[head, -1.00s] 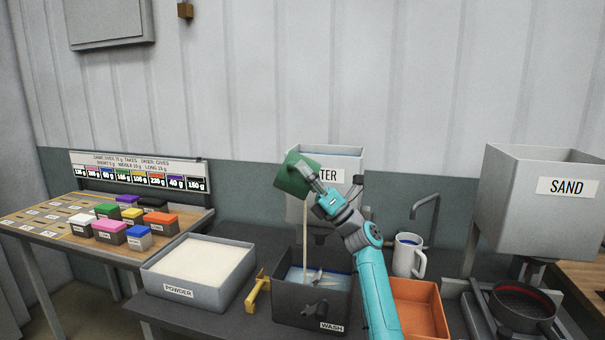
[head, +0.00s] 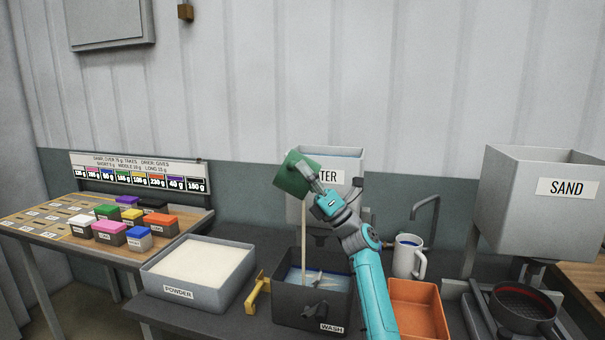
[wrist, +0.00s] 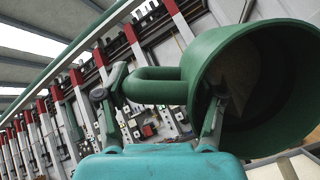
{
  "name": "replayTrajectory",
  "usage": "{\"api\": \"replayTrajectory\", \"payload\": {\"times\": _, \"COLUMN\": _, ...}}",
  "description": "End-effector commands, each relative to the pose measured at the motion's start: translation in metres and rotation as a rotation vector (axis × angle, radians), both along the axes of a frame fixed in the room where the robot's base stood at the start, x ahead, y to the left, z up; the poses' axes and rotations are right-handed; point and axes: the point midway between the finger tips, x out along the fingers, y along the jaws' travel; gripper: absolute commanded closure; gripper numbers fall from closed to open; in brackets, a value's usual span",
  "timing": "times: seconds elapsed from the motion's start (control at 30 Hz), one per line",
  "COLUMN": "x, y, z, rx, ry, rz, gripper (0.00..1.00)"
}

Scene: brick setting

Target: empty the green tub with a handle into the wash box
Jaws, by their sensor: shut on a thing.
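The green tub (head: 293,176) is held tilted in the air above the wash box. My gripper (head: 319,190) is shut on the tub's handle. In the wrist view, my gripper (wrist: 160,110) has its fingers around the handle (wrist: 155,86), and the tub (wrist: 205,65) opens to the right, with a pale brownish patch inside its dark interior.
A powder box (head: 203,274) stands left of the wash box, with a yellow object (head: 257,294) between them. An orange tray (head: 417,308) and a white mug (head: 408,256) are to the right. The WATER hopper (head: 345,190) is behind the tub; the SAND hopper (head: 540,205) is far right.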

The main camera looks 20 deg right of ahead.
Motion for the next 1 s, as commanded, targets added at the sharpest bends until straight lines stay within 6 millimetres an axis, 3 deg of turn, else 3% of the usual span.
{"api": "replayTrajectory", "payload": {"times": 0.27, "x": -0.001, "y": 0.000, "z": 0.006, "rx": -0.055, "ry": 0.021, "rz": 0.000, "gripper": 0.83}}
{"api": "replayTrajectory", "payload": {"times": 0.8, "x": -0.001, "y": 0.000, "z": 0.030, "rx": -0.457, "ry": 0.222, "rz": -0.003, "gripper": 0.83}}
{"api": "replayTrajectory", "payload": {"times": 1.0, "x": 0.000, "y": 0.000, "z": 0.031, "rx": -0.531, "ry": 0.265, "rz": 0.000, "gripper": 0.83}}
